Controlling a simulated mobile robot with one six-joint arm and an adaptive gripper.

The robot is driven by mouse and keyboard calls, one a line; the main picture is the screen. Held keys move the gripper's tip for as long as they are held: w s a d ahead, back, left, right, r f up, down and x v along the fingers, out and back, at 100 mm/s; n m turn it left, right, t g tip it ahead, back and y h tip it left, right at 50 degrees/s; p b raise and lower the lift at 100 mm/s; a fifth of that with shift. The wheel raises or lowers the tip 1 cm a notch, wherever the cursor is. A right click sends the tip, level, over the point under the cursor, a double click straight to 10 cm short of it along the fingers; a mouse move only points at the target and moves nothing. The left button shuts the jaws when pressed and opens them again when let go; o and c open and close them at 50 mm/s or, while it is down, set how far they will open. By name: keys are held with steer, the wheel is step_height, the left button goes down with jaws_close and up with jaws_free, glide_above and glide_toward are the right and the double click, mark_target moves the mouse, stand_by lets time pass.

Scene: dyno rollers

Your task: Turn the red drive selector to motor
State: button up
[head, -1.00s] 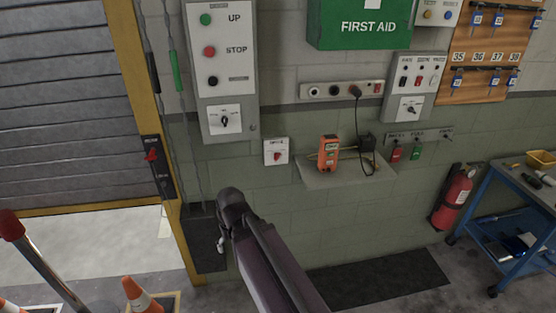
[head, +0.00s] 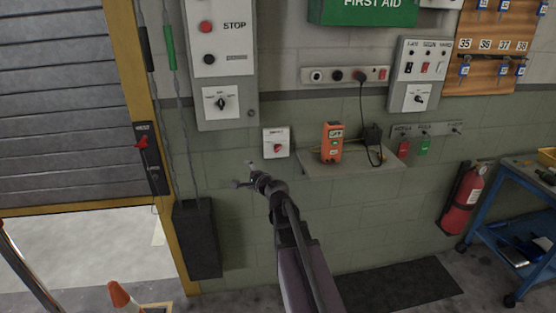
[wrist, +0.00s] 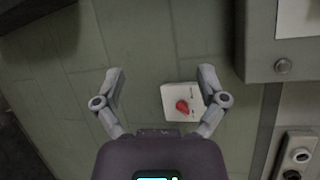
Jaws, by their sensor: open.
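A small white wall box with a red knob (head: 277,148) is on the green block wall, below the large grey control panel. Its printing is too small to read. A separate red lever (head: 141,143) sits on a dark plate on the yellow door post; its labels are also unclear. I cannot tell by label which is the drive selector. My gripper (head: 245,176) is open and empty, below and left of the white box. In the wrist view the red knob (wrist: 182,106) shows beside the right finger of my open gripper (wrist: 161,72), with no clear contact.
The grey panel (head: 222,118) with buttons and a rotary switch is above. A shelf (head: 350,160) with an orange handset (head: 331,144) juts out to the right. A dark box (head: 197,240) hangs at lower left. A fire extinguisher (head: 462,200) and blue cart (head: 495,240) stand farther right.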

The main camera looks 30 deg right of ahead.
mark_target(278, 149)
steer(key=d+f+m+t+h+b, duration=0.1)
steer(key=d+f+m+h+b, duration=0.1)
steer(key=d+m+h+b, duration=0.2)
steer(key=d+m+h, duration=0.3)
steer(key=d+m, duration=0.4)
steer(key=d, duration=0.4)
steer(key=shift+d+m+t+h, duration=0.15)
steer(key=shift+m+t+h, duration=0.15)
steer(key=shift+h, duration=0.1)
steer(key=shift+w, duration=0.1)
steer(key=x, duration=1.3)
steer(key=shift+w+d, duration=0.1)
steer(key=shift+w, duration=0.2)
steer(key=c, duration=1.2)
